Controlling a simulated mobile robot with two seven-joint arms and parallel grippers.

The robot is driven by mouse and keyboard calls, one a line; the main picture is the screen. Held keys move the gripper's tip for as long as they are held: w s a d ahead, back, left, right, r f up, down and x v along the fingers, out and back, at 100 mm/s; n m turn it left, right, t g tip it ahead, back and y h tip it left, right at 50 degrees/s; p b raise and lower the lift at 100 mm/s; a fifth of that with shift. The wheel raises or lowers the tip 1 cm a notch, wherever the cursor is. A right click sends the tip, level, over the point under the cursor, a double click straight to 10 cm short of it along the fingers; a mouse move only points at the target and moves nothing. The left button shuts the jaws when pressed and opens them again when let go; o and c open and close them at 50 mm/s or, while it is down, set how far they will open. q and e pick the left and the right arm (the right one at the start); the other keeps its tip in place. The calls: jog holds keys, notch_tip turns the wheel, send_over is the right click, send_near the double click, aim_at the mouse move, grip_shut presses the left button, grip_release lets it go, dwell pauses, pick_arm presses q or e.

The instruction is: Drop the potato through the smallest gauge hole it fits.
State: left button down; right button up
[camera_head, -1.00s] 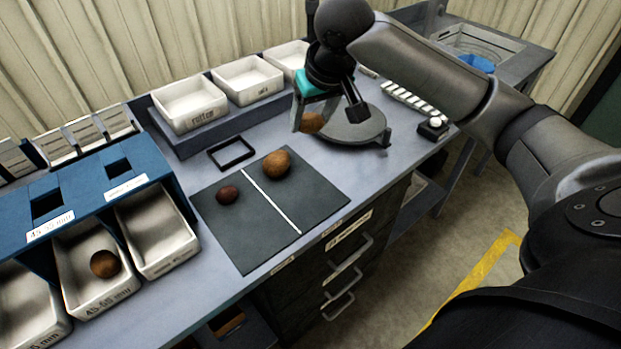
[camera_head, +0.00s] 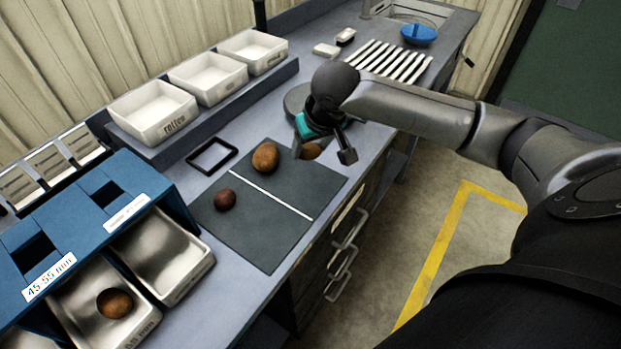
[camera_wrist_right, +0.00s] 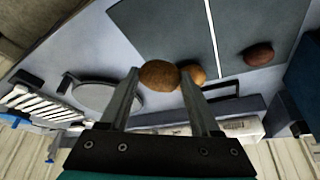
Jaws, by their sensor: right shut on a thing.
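My right gripper (camera_head: 324,154) is shut on a brown potato (camera_head: 311,151), above the right edge of the dark mat (camera_head: 268,238). In the right wrist view the held potato (camera_wrist_right: 158,75) sits between the fingertips. The blue gauge box (camera_head: 148,178) stands at the left, with two square holes (camera_head: 106,194) in its top in view. Its front labels include "45-55 mm"; the other is hard to read. Under it are an empty metal tray (camera_head: 163,262) and a tray (camera_head: 70,303) with a potato (camera_head: 115,303) in it. My left gripper is not in view.
A larger brown potato (camera_head: 265,157) and a small reddish one (camera_head: 225,199) lie on the mat. A black square frame (camera_head: 211,156) lies behind it. White bins (camera_head: 152,112) stand on a raised shelf. The round scale plate (camera_head: 297,98) is behind my gripper.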

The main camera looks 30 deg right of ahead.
aim_at(313, 155)
notch_tip(313, 155, down, 4)
jog(key=shift+r, duration=0.1)
jog(key=shift+f+b, duration=0.4)
jog(key=shift+f, duration=0.55)
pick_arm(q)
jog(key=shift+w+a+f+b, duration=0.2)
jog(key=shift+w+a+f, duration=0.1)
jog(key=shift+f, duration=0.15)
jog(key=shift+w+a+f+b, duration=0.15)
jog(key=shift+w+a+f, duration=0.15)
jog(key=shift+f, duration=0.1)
pick_arm(e)
jog(key=shift+f, duration=1.7)
jog(key=shift+f, duration=0.1)
jog(key=o, duration=1.4)
jog(key=shift+c, duration=0.2)
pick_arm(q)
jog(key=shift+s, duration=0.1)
